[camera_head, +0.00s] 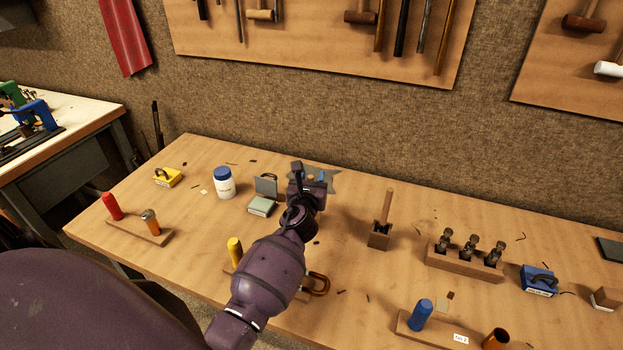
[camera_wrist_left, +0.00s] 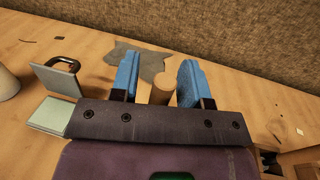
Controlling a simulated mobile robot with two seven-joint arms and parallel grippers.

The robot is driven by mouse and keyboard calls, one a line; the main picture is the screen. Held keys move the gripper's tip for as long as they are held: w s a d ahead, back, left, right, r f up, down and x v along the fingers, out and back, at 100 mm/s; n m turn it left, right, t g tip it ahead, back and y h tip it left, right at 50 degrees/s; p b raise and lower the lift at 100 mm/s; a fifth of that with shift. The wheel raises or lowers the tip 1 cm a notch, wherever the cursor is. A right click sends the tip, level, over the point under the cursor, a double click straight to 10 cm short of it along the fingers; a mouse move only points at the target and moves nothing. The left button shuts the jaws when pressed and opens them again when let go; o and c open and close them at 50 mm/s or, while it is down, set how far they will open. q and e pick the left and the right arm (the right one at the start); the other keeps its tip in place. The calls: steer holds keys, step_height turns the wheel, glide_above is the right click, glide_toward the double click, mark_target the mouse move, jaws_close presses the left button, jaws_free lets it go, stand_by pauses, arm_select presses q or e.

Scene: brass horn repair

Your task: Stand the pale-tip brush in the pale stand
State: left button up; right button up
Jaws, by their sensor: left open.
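My left gripper (camera_head: 308,178) is over the back middle of the bench. In the left wrist view its blue fingers (camera_wrist_left: 160,82) are open, with a round wooden rod (camera_wrist_left: 161,88) between them, its end towards the camera. Gaps show beside the rod; it may be the brush handle, but no tip shows. A brown wooden block (camera_head: 379,236) to the right holds an upright wooden stick (camera_head: 387,207). I cannot tell which stand is the pale one. My right gripper is out of view.
A grey-green block with a raised plate (camera_head: 262,207) and a white jar (camera_head: 224,184) stand left of my gripper. A grey cloth (camera_wrist_left: 140,60) lies behind it.

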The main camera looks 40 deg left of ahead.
arm_select(q)
steer(key=shift+r, duration=0.2)
steer(key=v, duration=1.2)
